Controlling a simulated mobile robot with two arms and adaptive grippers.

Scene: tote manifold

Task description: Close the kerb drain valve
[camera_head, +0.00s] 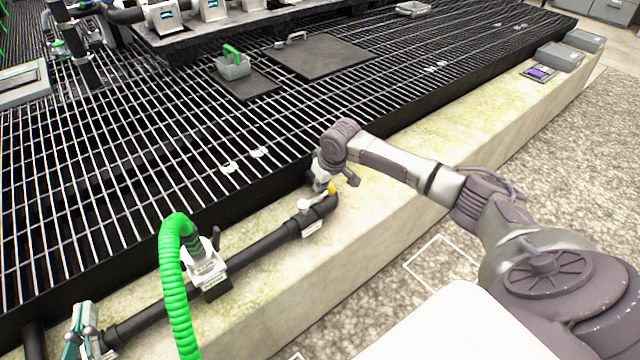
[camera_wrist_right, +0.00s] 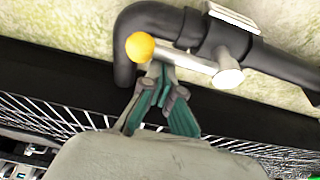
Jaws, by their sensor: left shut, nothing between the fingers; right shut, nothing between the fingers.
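In the right wrist view the metal lever (camera_wrist_right: 190,60) runs from the orange-yellow knob (camera_wrist_right: 140,47) to a round pivot (camera_wrist_right: 228,77), roughly along the pipe. My right gripper (camera_head: 321,184) is shut and empty at the knob end; in the wrist view its teal fingertips (camera_wrist_right: 160,74) are right beside the lever, contact unclear. My left gripper (camera_head: 84,314) is shut at the lower left, partly cut off.
A green corrugated hose (camera_head: 172,280) rises from a fitting (camera_head: 207,268) on the pipe between my grippers. Black grating (camera_head: 130,150) lies behind the kerb (camera_head: 400,190). A grey caddy (camera_head: 233,68) with a green handle stands on it. Gravel lies in front.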

